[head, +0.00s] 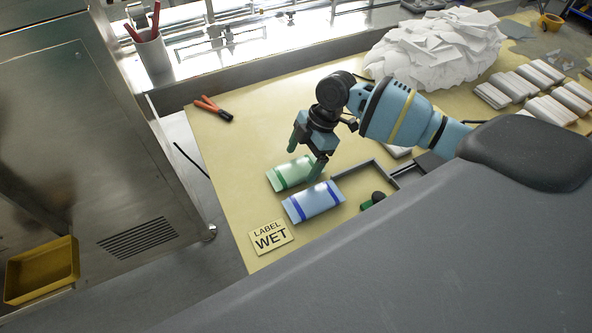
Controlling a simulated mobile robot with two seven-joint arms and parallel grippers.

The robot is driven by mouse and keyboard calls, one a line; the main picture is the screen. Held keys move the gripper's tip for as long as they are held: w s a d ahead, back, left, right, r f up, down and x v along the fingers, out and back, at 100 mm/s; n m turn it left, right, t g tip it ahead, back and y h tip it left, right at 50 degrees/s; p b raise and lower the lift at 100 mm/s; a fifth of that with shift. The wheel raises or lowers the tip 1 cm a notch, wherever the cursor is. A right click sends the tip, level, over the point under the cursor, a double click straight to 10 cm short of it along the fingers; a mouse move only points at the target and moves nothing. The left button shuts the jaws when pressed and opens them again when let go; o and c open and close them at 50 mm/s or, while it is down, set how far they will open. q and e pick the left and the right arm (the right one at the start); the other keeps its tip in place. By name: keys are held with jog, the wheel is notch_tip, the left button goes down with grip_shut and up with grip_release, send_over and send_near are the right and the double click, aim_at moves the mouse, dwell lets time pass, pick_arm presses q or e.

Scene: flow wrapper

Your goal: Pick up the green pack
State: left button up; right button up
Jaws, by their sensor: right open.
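The green pack (286,175) lies flat on the yellowish table, a light green packet with darker green bands. A blue pack (314,202) lies just below it in the picture, close beside it. My right gripper (306,163) is open and points down over the right part of the green pack, with one finger at its upper side and the other at its lower right side. The fingers hide part of the pack. I cannot tell whether they touch it. My left gripper is not in view.
Red-handled pliers (212,108), a white paper heap (438,50) and several stacks (527,82) lie farther back.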

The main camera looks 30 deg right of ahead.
jog(key=shift+x, duration=1.2)
jog(key=c, duration=1)
jog(key=shift+c, duration=0.2)
jog(key=shift+w+r, duration=0.1)
jog(key=shift+r, duration=0.4)
jog(key=r, duration=0.2)
jog(key=shift+s+r, duration=0.3)
jog(key=shift+s, duration=0.05)
jog(key=s+a, duration=0.1)
jog(key=s, duration=0.4)
jog(key=s+r, duration=0.1)
jog(key=s, duration=0.4)
jog(key=s+a, duration=0.1)
jog(key=s, duration=0.4)
jog(key=shift+s+a+r, duration=0.1)
jog(key=shift+a+r, duration=0.1)
jog(key=shift+a, duration=0.15)
